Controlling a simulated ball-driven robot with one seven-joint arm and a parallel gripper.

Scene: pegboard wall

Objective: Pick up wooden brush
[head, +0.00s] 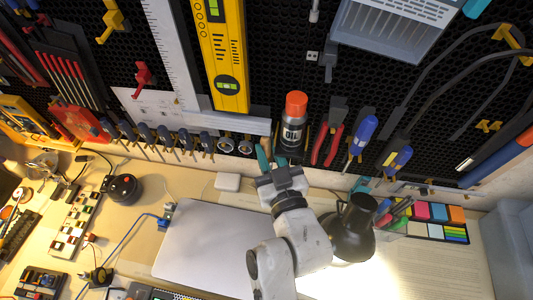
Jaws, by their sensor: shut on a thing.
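My gripper (272,163) is at the foot of the pegboard, just left of and below the orange-capped oil can (293,125). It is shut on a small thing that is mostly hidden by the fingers. Teal and brownish parts show at the fingertips. I cannot tell whether this is the wooden brush, and no brush can be clearly made out elsewhere in this view.
Red-handled pliers (327,145) and blue screwdrivers (362,135) hang right of the can. A yellow level (221,55) hangs above left. A closed laptop (205,245), a black lamp (352,228) and coloured sticky notes (438,212) are on the desk. Bare desk shows left of the laptop.

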